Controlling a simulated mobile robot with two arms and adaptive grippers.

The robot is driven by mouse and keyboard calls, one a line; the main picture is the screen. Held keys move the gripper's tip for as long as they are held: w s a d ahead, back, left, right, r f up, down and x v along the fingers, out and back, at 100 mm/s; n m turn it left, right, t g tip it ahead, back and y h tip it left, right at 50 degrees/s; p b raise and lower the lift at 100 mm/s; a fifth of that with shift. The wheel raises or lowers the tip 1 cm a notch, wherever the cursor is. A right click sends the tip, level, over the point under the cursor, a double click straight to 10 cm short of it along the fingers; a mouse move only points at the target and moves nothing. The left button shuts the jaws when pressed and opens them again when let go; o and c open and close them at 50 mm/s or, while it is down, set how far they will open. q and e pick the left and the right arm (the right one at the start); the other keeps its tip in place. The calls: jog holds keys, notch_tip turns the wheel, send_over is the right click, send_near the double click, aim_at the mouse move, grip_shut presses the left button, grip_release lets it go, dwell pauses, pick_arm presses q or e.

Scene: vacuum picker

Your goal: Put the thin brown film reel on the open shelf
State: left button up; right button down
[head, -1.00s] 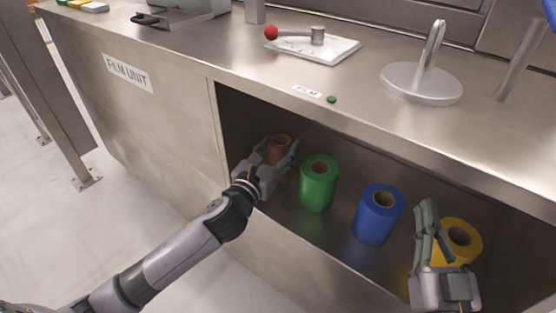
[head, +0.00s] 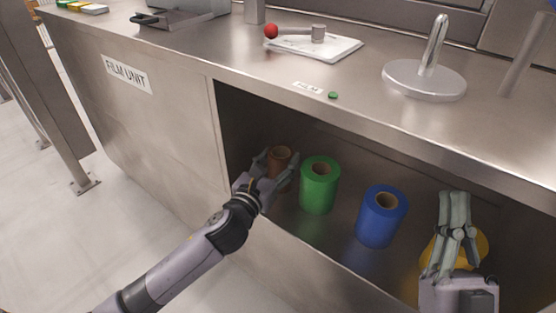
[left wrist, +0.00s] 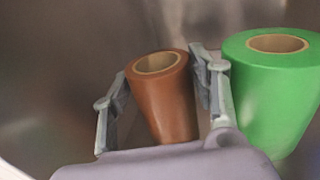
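The thin brown film reel (head: 280,156) is in the open bay under the counter, left of the green reel (head: 320,185). My left gripper (head: 278,163) has a finger on each side of it and appears shut on it. The left wrist view shows the brown reel (left wrist: 162,98) between both fingers of the left gripper (left wrist: 163,75), its hollow top facing up. Whether its base touches the bay floor is hidden. My right gripper (head: 456,195) is in front of the yellow reel (head: 478,246); its finger gap is unclear. I cannot tell which surface is the open shelf.
A blue reel (head: 381,217) stands right of the green one. The counter (head: 230,62) overhangs the bay. On it are a white tray (head: 345,47) with a red-knobbed lever (head: 290,31), a round metal stand (head: 424,82) and a green button (head: 333,95).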

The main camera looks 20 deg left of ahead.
pick_arm(q)
jog(key=o, duration=0.3)
jog(key=shift+r, duration=0.15)
jog(key=shift+s, duration=0.35)
jog(key=s+a+p, duration=0.2)
jog(key=s, duration=0.8)
jog(key=s+d+r+n+t+h, duration=0.1)
jog(key=s+d+r+n, duration=0.1)
jog(key=n, duration=0.9)
jog(key=s+d+r+n+t, duration=0.1)
jog(key=r+n, duration=0.4)
jog(key=n, duration=0.7)
jog(key=s+d+r+n+t+h, duration=0.1)
jog(key=s+d+r+n, duration=0.1)
jog(key=n, duration=1)
jog(key=shift+s+d+r+t+h, duration=0.15)
jog(key=shift+s+d+r, duration=0.1)
jog(key=shift+r, duration=0.15)
jog(key=shift+s+d+r+t+h, duration=0.15)
jog(key=shift+d+r, duration=0.1)
jog(key=shift+r, duration=0.15)
pick_arm(e)
jog(key=w+f+g+h, duration=0.1)
jog(key=w+f+g, duration=0.2)
jog(key=f, duration=0.3)
jog(key=shift+w+g, duration=0.35)
jog(key=shift+g, duration=0.25)
